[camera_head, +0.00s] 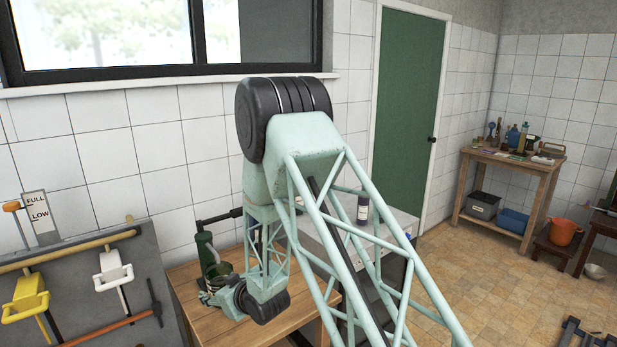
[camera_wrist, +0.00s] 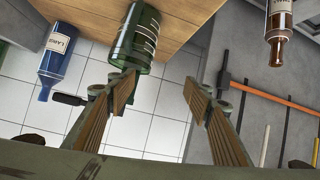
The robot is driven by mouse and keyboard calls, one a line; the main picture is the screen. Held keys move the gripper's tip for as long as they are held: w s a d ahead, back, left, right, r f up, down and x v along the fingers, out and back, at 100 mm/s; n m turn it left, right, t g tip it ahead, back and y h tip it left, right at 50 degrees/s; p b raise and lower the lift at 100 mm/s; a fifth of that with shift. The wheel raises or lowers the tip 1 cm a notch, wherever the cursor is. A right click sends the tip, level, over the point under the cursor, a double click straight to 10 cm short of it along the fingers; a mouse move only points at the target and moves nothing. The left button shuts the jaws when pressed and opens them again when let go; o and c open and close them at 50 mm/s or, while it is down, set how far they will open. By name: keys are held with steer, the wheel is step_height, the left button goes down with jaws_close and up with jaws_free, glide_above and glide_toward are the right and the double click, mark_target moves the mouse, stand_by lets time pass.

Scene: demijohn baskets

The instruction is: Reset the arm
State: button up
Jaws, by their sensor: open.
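My gripper (camera_wrist: 160,92) is open in the wrist view, its two wood-padded fingers spread wide with nothing between their tips. A green glass vessel with white graduation marks (camera_wrist: 146,38) is just beyond the left fingertip; whether they touch is unclear. In the head view my lattice arm crosses the middle and bends down toward the wooden table (camera_head: 190,270). My gripper is small and hard to make out there, beside dark green objects.
The wrist view also shows a blue labelled bottle (camera_wrist: 60,58) and a brown bottle (camera_wrist: 279,22). In the head view, a tool board (camera_head: 80,285) stands at left, a grey-topped cabinet (camera_head: 400,222) behind my arm, and a wooden bench (camera_head: 512,163) at right. Tiled floor (camera_head: 470,270) lies open between.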

steer(key=d+r+m+h, duration=0.3)
steer(key=d+r+h, duration=0.1)
steer(key=d+r, duration=1.35)
steer(key=s+d+r+m+g+h, duration=0.1)
steer(key=s+d+r, duration=0.5)
steer(key=d, duration=0.3)
steer(key=s+d+r+m+h, duration=0.1)
steer(key=s+d+r+h, duration=0.1)
steer(key=s+d+r, duration=0.55)
steer(key=s+d+r+m+g+h, duration=0.1)
steer(key=s+d+r+m, duration=0.15)
steer(key=s+d, duration=0.55)
steer(key=s+d+r+m+g, duration=0.1)
steer(key=s+d+r, duration=0.3)
steer(key=s, duration=0.6)
steer(key=s+d+m+g, duration=0.1)
steer(key=s+d, duration=0.2)
steer(key=s, duration=0.9)
steer(key=s+d+m+g, duration=0.1)
steer(key=s+d, duration=0.2)
steer(key=s, duration=0.9)
steer(key=shift+s+h, duration=0.25)
steer(key=shift+h, duration=0.05)
